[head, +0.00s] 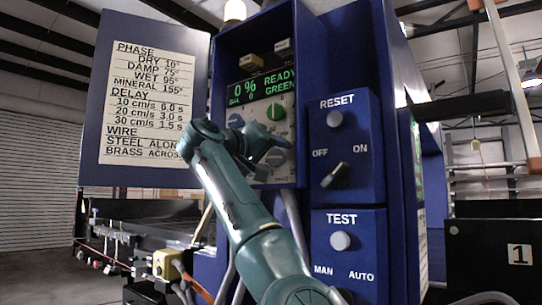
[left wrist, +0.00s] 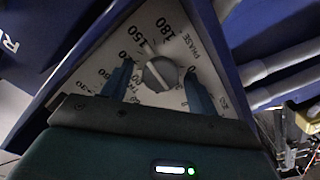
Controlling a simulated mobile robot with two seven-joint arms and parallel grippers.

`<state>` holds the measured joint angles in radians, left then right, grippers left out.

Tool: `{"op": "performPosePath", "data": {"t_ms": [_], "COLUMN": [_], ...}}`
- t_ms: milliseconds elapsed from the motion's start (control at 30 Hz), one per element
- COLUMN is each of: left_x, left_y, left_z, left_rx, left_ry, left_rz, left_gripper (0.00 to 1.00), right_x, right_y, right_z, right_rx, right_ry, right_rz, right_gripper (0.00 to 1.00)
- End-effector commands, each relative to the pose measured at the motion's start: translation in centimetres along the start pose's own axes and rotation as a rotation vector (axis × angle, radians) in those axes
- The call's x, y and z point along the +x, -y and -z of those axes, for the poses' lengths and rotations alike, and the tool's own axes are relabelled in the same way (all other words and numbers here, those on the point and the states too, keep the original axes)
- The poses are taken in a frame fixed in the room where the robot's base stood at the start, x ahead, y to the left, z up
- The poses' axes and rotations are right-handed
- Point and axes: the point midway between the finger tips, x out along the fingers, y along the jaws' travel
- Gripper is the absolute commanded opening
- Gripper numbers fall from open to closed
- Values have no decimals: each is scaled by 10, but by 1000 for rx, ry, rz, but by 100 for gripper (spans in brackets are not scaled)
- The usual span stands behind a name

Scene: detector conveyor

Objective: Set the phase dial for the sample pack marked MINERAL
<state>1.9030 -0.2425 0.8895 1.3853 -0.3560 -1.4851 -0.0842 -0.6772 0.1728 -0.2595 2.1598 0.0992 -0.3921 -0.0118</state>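The phase dial (left wrist: 160,74) is a round grey knob on a white scale plate marked PHASE in the left wrist view. Its white pointer mark is at the upper left of the knob, near the 150 figure; the exact degree is too small to read. My left gripper (left wrist: 158,68) is open, with one finger on each side of the knob; I cannot tell whether they touch it. In the head view my left gripper (head: 268,149) covers part of the dial panel. The settings sheet (head: 150,108) on the open cabinet door reads MINERAL 155°. My right gripper is not in view.
The display (head: 262,86) reads 0 %, READY and GREEN. A dark conveyor (head: 150,210) lies lower left.

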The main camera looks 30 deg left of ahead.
Motion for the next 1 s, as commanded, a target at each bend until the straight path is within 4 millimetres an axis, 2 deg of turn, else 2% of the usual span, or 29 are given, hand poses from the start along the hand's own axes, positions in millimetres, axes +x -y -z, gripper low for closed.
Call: {"op": "performPosePath", "data": {"t_ms": [67, 533, 1000], "left_x": [0, 0, 0], "left_y": [0, 0, 0], "left_z": [0, 0, 0], "left_rx": [0, 0, 49], "left_ry": [0, 0, 1], "left_rz": [0, 0, 0], "left_gripper": [54, 15, 15], "right_x": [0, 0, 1], "right_y": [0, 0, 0], "right_z": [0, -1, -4], "right_rx": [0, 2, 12], "right_ry": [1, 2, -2], "right_rz": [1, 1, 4], "right_gripper": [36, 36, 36]}}
